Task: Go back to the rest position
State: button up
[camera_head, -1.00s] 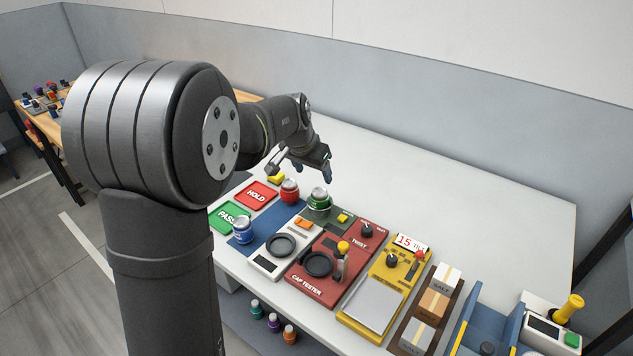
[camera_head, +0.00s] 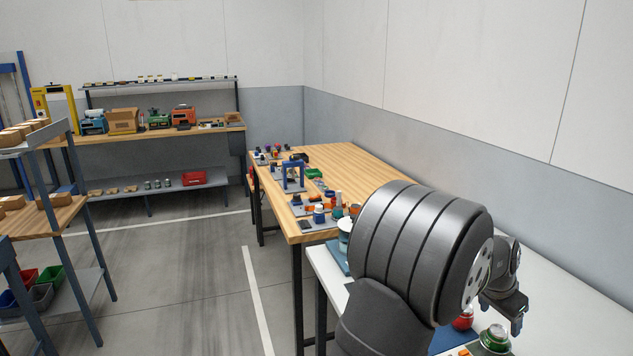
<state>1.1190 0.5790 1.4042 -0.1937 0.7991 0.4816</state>
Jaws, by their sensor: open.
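My gripper (camera_head: 512,316) shows at the lower right, partly behind my own arm link. It is open, with nothing seen between its fingers, and it hangs above the white table (camera_head: 575,308). A red jar (camera_head: 463,319) stands just left of and below it. A green-topped jar (camera_head: 495,338) stands at the bottom edge of the view, below the gripper and apart from it. The rest of the white table's front is out of view or hidden by my arm.
A wooden bench (camera_head: 352,160) with several small devices adjoins the white table. A far workbench (camera_head: 160,133) stands at the back left. A shelf rack (camera_head: 62,215) with bins is at the left edge. The grey floor (camera_head: 190,275) between them is clear.

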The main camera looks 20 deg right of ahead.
aim_at(499, 331)
jog(key=x, duration=0.7)
jog(key=shift+a+f, duration=0.1)
jog(key=shift+a, duration=0.05)
jog(key=shift+r, duration=0.35)
